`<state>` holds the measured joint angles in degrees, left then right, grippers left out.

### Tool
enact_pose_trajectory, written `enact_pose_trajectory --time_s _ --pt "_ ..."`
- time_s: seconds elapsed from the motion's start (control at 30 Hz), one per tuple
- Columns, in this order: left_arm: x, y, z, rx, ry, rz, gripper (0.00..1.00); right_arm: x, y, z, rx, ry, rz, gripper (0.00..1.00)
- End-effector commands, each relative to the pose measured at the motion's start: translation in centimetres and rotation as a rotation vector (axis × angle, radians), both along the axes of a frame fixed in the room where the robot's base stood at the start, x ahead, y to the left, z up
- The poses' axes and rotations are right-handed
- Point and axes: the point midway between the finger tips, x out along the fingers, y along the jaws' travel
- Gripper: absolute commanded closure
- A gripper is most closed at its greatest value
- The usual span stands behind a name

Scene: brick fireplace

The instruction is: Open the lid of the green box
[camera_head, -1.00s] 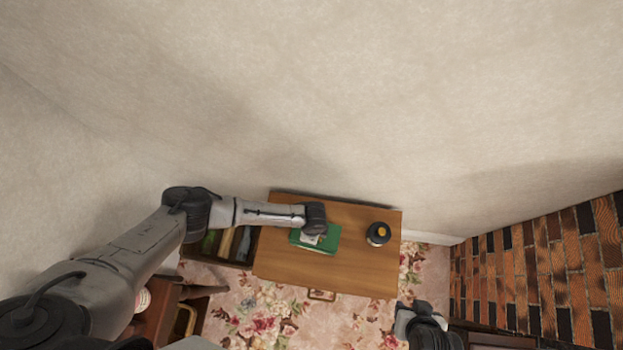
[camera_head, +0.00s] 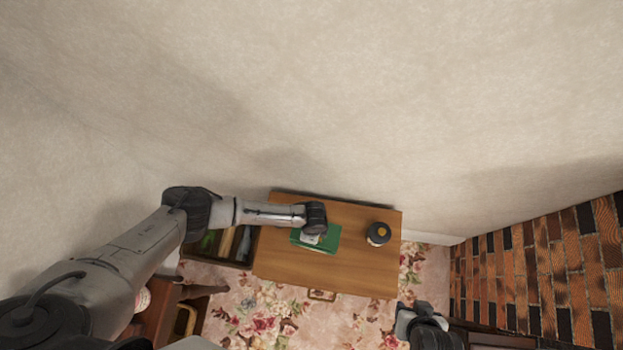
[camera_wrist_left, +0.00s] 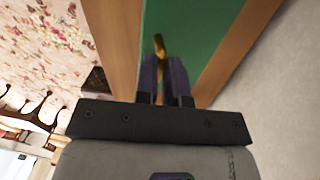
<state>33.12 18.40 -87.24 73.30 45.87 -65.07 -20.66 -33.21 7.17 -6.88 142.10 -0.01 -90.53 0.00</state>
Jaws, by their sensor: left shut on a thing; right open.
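The green box (camera_head: 329,244) sits on the wooden cabinet top (camera_head: 350,270) in the head view, and its lid looks flat and closed. My left gripper (camera_head: 311,239) is over the box and covers part of its top. In the left wrist view, the green lid (camera_wrist_left: 185,25) fills the upper middle. There the left gripper's two dark fingers (camera_wrist_left: 166,72) are shut on a small gold handle (camera_wrist_left: 159,44) at the lid. My right gripper (camera_head: 403,310) is open, low in the head view, over the floor and apart from the box.
A dark round jar (camera_head: 378,234) with a yellowish top stands right of the box. An open drawer or shelf (camera_head: 232,243) with items is left of the cabinet top. A wall rises behind, and a brick fireplace (camera_head: 560,270) is at the right. The front of the top is clear.

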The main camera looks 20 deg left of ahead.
Motion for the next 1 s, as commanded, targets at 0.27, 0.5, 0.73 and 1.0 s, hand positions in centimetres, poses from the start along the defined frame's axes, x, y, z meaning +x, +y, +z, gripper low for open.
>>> enact_pose_trajectory --time_s 0.27,0.5,0.73,1.0 --pt "0.2 0.0 0.1 -0.002 0.012 0.001 1.00 0.0 0.0 -0.1 0.000 0.000 -0.001 0.57" --pt "0.6 0.1 0.3 -0.007 0.059 0.001 1.00 0.0 0.1 -0.5 0.004 0.001 -0.003 0.57" --pt "1.9 0.1 0.8 -0.023 0.193 0.003 1.00 0.0 0.3 -1.9 0.009 0.000 -0.005 0.57" --pt "3.8 0.3 1.6 -0.042 0.372 0.002 1.00 0.0 0.3 -3.8 0.009 0.000 -0.006 0.57"
